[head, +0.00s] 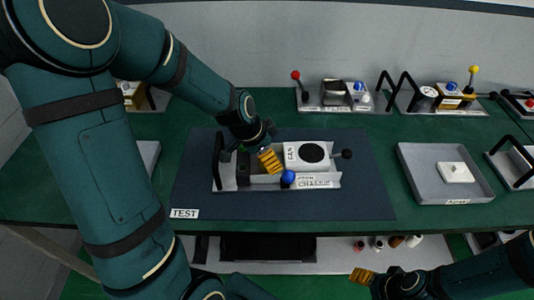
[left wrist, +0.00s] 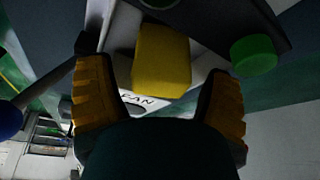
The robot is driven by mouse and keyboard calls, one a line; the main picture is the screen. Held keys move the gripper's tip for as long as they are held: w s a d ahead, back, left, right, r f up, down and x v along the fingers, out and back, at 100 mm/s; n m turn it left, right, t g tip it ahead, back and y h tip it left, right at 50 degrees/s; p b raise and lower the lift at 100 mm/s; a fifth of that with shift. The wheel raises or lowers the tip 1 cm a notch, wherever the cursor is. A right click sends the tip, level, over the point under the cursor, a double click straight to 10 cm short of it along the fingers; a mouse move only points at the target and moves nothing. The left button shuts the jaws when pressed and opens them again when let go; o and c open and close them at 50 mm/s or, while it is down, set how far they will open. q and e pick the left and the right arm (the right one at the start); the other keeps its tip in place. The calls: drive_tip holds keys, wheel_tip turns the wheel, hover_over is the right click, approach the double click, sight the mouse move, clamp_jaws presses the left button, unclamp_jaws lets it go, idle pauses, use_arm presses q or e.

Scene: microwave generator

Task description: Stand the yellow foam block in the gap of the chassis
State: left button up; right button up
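The chassis (head: 318,181) is an open metal tray on the dark mat, with a black handle at its left end. It holds a white box marked FAN (head: 292,154). The yellow foam block (left wrist: 161,60) shows in the left wrist view, between the fingers and close to the FAN box. My left gripper (head: 269,160) is over the chassis, just left of the FAN box. In the left wrist view its fingers (left wrist: 160,100) are spread, with narrow gaps to the block. The head view does not show the block distinctly. My right gripper (head: 362,275) is low at the front right.
A blue knob (head: 288,176) stands at the chassis front and a dark knob (head: 347,154) on its right. A green cap (left wrist: 253,55) is near the block. A grey tray (head: 420,185) with a white part (head: 455,172) lies right. Units with levers line the back. Bare mat lies in front.

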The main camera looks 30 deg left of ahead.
use_arm(q)
drive_tip(key=shift+r, duration=0.2)
drive_tip(key=p+v, duration=0.2)
drive_tip(key=v, duration=1)
drive_tip(key=shift+d, duration=0.1)
